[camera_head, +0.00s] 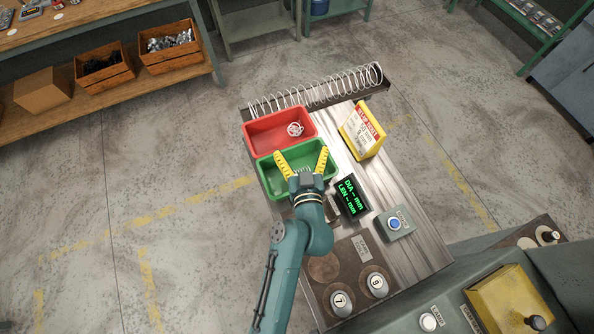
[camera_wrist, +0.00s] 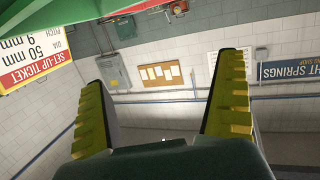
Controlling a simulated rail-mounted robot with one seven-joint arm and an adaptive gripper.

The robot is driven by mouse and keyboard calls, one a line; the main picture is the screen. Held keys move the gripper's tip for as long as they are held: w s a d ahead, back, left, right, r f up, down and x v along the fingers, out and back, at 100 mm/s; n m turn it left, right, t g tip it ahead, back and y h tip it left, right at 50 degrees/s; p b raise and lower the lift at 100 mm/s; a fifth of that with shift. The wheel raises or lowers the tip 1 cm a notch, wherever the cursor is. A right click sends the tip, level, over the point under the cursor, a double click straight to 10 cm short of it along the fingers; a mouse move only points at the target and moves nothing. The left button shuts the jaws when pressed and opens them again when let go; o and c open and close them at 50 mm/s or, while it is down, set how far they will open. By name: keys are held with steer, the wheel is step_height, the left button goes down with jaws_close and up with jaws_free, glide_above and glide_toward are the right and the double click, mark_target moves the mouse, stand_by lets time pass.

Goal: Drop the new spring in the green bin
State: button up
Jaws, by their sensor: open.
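The green bin (camera_head: 270,183) stands on the metal bench, right in front of the red bin. My gripper (camera_head: 302,160), with yellow fingers, is over the green bin with its fingers spread wide. A small pale spring (camera_head: 302,169) shows between the fingers, at the green bin; I cannot tell how deep it lies. Another pale spring (camera_head: 295,129) lies in the red bin (camera_head: 254,129). In the wrist view my gripper (camera_wrist: 165,95) is open with nothing between its fingers, and a green edge (camera_wrist: 60,28) shows at the top left.
A long spring coil (camera_head: 320,90) lies in a dark trough along the bench's far edge. A yellow set-up ticket stand (camera_head: 362,130), a digital readout (camera_head: 350,197) and a blue button box (camera_head: 394,223) stand right of the bins. Two numbered round weights (camera_head: 341,303) sit near the front.

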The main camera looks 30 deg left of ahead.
steer(key=v, duration=1.1)
steer(key=shift+s+d, duration=0.2)
steer(key=shift+s, duration=0.15)
